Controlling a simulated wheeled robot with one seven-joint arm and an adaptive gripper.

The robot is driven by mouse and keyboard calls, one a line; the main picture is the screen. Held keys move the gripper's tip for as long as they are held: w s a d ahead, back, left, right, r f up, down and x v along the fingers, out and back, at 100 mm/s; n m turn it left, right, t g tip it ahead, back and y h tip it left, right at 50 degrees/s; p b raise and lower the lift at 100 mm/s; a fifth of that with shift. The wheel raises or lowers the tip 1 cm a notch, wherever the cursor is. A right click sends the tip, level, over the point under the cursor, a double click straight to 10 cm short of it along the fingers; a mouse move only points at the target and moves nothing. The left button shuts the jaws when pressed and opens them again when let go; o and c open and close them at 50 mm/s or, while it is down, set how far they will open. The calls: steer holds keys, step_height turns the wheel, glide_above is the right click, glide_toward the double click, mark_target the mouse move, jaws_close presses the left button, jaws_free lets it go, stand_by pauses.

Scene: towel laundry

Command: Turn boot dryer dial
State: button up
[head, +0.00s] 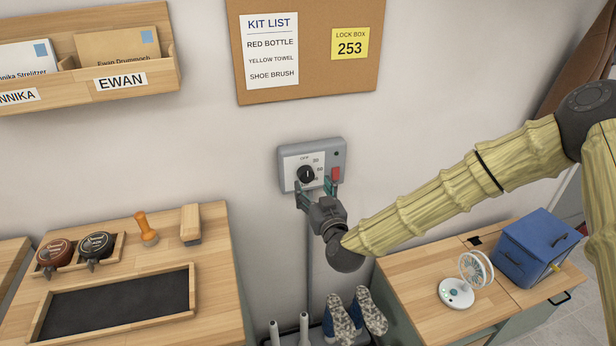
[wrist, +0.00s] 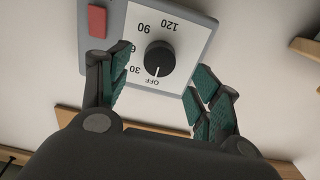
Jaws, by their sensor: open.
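The dryer's grey control box (head: 338,153) is on the wall, with a round black dial (head: 306,174) on its white face. In the wrist view the dial (wrist: 159,58) appears upside down, its white mark pointing at OFF, with 30, 60, 90 and 120 printed around it. My gripper (head: 316,190) is in front of the box's lower part. In the wrist view my gripper (wrist: 158,88) is open and empty, its green-padded fingers on either side of the dial and apart from it. A red switch (head: 335,174) is right of the dial; it also shows in the wrist view (wrist: 97,21).
Below the box, patterned boots (head: 372,312) stand beside upright grey tubes (head: 304,326). A wooden counter (head: 215,250) is at left; another with a fan (head: 473,268) and blue box (head: 538,247) is at right. A corkboard (head: 312,75) hangs above.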

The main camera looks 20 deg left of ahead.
mark_target(308, 179)
steer(key=shift+p+x, duration=0.55)
steer(key=shift+x, duration=2.2)
steer(key=c, duration=1)
